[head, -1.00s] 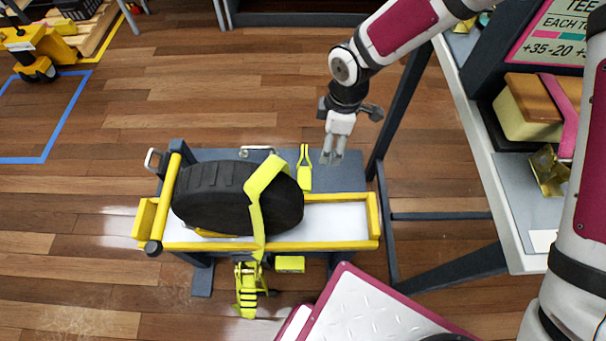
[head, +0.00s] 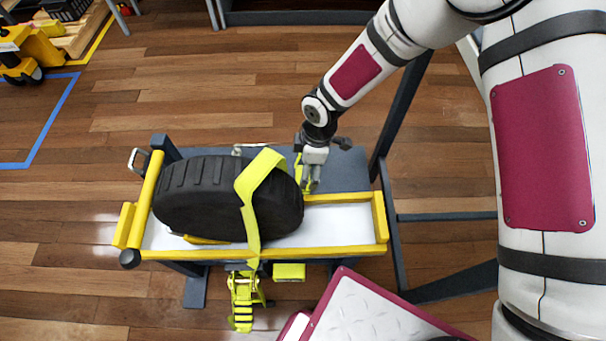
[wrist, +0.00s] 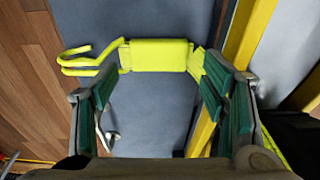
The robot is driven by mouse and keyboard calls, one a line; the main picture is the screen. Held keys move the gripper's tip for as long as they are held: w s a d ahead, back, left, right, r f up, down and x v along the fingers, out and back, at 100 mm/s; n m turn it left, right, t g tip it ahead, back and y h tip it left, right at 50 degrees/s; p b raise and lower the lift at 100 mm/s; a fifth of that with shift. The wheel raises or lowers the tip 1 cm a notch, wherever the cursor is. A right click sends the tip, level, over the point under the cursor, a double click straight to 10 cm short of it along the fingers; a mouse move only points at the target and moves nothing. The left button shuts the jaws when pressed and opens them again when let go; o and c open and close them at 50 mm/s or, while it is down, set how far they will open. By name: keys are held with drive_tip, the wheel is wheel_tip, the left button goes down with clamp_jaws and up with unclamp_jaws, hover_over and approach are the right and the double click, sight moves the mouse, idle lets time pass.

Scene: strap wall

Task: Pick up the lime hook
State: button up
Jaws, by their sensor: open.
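The lime hook (wrist: 160,55) lies over the grey bench top in the wrist view. Its two bent prongs point left and its flat middle crosses just beyond my fingertips. Its right end meets lime webbing near the yellow rail. In the head view the lime hook (head: 299,168) is partly hidden by my gripper (head: 310,185), which is over it beside the tire. My gripper (wrist: 160,78) is open, one finger on each side of the hook's middle section, with nothing clamped. I cannot tell whether the fingers touch it.
A black tire (head: 200,198) lies on the white bed of the yellow-railed bench (head: 345,247), with a lime strap (head: 248,195) across it. A lime ratchet (head: 242,300) hangs at the front. A dark post (head: 385,150) stands to the right.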

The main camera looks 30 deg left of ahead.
sight(299, 171)
drive_tip(key=f, duration=0.1)
drive_tip(key=f+b, duration=0.1)
drive_tip(key=f, duration=0.1)
drive_tip(key=a+f+b, duration=0.1)
drive_tip(key=f, duration=0.1)
drive_tip(key=shift+s+f, duration=0.1)
drive_tip(key=shift+s, duration=0.15)
drive_tip(key=c, duration=1)
